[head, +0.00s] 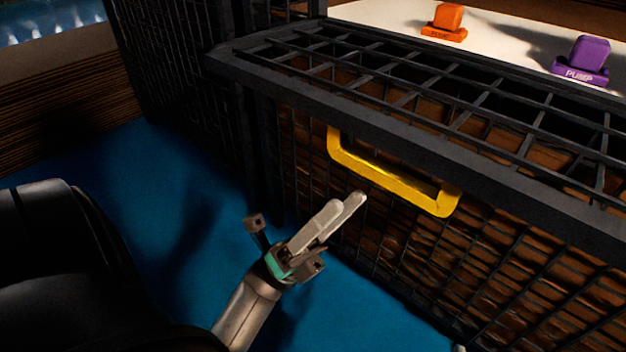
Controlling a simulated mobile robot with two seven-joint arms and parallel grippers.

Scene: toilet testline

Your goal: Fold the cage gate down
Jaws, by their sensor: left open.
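The cage gate is a black-framed mesh panel (395,139) that lies roughly flat across the right half of the head view. A yellow handle (385,180) is fixed at its near edge, below the black bar. My left gripper (349,203) is in front of the cage, just below and left of the handle. Its pale fingers point up and right toward the handle, look apart from it, and hold nothing. The gripper is open, though its fingers overlap from this angle. My right gripper does not show clearly.
Beyond the mesh, a white surface (510,38) bears an orange block (447,18) and a purple block (588,55) on labelled bases. A black mesh wall (185,90) stands at the upper left. The blue floor (165,215) is clear left of the cage.

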